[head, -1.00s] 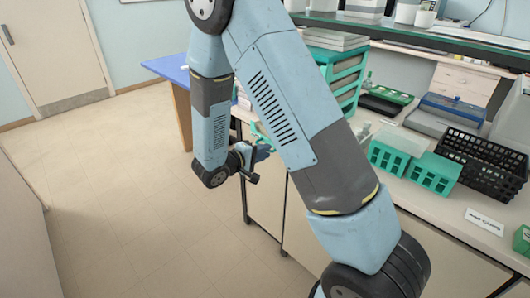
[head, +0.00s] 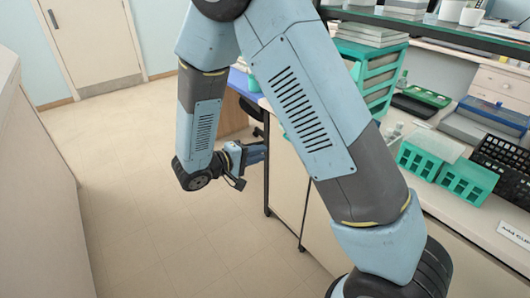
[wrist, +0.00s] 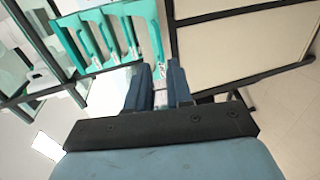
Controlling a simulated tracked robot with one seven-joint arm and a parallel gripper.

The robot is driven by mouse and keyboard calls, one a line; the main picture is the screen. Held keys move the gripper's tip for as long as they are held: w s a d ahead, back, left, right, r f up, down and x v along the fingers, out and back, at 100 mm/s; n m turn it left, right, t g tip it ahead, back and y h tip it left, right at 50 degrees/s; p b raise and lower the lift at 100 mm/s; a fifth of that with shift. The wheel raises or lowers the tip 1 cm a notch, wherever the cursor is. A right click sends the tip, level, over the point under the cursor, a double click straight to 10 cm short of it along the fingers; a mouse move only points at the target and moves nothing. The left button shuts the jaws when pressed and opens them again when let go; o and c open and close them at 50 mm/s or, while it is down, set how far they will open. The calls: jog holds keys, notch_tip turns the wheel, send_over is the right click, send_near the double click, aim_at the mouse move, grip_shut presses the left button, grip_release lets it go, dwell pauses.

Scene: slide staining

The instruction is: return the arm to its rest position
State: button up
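My arm crosses the head view, folded, with its wrist hanging low beside the bench's end. My gripper (head: 262,152) shows there beyond the wrist, pointing right towards the cabinet, with no object visible in it. In the wrist view my gripper (wrist: 157,72) shows two dark blue fingers with a gap between them. The gap shows only background, with a teal edge and a pale strip behind it. Whether the fingertips touch the cabinet cannot be told.
The bench (head: 450,215) with cream cabinets runs along the right. It carries a teal drawer unit (head: 372,75), green racks (head: 465,180) and a black basket (head: 503,165). A pale wall or counter (head: 40,190) stands at left. Open floor (head: 140,225) lies between, with a door (head: 88,40) beyond.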

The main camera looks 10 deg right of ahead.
jog(key=shift+s+r, duration=0.1)
dwell(0.4)
jog(key=s+d+r+m+g+y, duration=0.2)
jog(key=s+d+r+g, duration=0.2)
jog(key=d+r, duration=0.25)
jog(key=s+d+r+m+g+y, duration=0.35)
jog(key=d+r, duration=0.25)
jog(key=d, duration=0.2)
jog(key=s+d+r+t+y, duration=0.4)
jog(key=s+r+y, duration=0.3)
jog(key=s+r, duration=0.4)
jog(key=shift+s+d+r+m+t+y, duration=0.25)
jog(key=shift+s+m+t+y, duration=0.15)
jog(key=shift+s+t, duration=0.2)
